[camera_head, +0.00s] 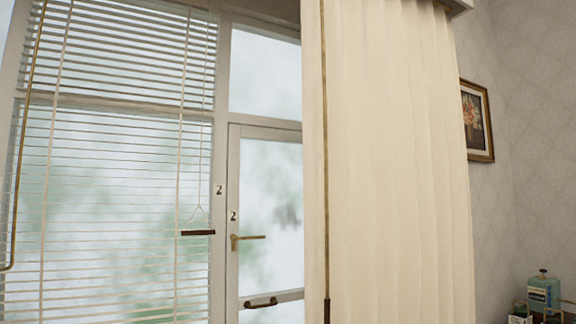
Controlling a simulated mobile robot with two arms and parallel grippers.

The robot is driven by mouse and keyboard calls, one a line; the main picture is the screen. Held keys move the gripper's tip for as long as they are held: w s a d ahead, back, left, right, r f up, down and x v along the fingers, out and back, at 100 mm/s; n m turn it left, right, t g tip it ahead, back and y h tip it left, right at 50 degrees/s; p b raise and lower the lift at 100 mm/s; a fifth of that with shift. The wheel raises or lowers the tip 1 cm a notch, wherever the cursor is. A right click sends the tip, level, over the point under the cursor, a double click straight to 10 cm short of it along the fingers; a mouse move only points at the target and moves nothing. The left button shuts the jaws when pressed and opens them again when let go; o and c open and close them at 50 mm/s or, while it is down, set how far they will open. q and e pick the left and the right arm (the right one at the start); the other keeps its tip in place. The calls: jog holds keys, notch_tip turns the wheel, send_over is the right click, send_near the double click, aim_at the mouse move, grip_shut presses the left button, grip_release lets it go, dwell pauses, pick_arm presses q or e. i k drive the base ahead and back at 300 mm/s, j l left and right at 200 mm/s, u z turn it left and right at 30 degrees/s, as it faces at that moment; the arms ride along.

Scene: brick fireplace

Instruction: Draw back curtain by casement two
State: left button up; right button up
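A cream pleated curtain (400,170) hangs at the right of the window, from a box at the top down past the bottom edge of the view. A thin brass-coloured rod (325,150) hangs along its left edge and ends in a dark grip (327,310). Left of the curtain is a white-framed casement (270,190) with a brass handle (248,237) and a dark pull (261,303). A "2" label (233,216) is on its frame; another "2" is on the post beside it. The curtain covers the casement's right side. Neither gripper is in view.
A white slatted blind (110,160) covers the left window, with a brass rod (22,130) and a dark cord bar (197,232). A framed flower picture (477,120) hangs on the right wall. A teal object (543,292) stands at the lower right.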

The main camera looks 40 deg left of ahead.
aim_at(388, 236)
jog(key=u, duration=0.9)
